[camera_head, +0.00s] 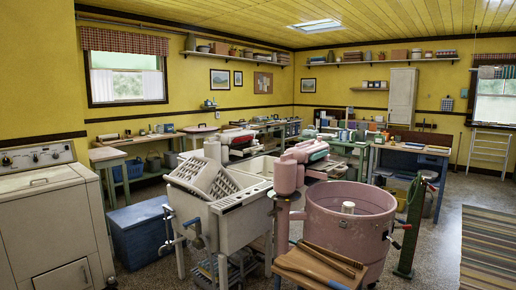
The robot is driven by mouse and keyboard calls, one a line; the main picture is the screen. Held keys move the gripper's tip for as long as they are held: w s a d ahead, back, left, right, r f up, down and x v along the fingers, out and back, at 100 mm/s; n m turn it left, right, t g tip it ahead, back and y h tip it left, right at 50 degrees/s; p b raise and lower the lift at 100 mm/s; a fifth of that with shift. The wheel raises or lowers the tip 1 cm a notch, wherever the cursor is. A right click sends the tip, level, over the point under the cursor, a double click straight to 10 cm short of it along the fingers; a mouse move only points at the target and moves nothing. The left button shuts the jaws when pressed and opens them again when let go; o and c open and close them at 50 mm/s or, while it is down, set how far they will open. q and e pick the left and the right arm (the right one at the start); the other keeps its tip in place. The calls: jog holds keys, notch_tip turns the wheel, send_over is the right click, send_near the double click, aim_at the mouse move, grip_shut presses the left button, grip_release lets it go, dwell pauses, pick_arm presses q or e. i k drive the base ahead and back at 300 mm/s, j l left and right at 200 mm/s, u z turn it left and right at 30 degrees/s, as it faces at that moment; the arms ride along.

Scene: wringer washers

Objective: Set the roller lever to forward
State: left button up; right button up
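A pink wringer washer (338,235) stands in the front, right of centre, with its round tub open and a white agitator post (348,207) inside. Its pink wringer head (304,151) sits on a pink post housing (287,175) at the tub's left and reaches toward the back. I cannot make out the roller lever or its setting for certain at this size. Black-tipped handles (397,244) stick out from the tub's right side. Neither of my grippers shows in the view.
A grey double sink (238,222) holding a white slatted rack stands left of the washer. A wooden board (318,266) with sticks is in front of the tub. A green post (410,230) stands right of it. Open floor and a striped rug (487,245) lie at right.

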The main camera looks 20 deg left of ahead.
aim_at(283, 157)
jog(key=i+j+u, duration=0.15)
jog(key=i+j, duration=0.15)
jog(key=i, duration=0.15)
jog(key=i+j+u, duration=0.15)
jog(key=i, duration=0.3)
jog(key=i+j+u, duration=0.15)
jog(key=i, duration=0.35)
jog(key=j, duration=0.1)
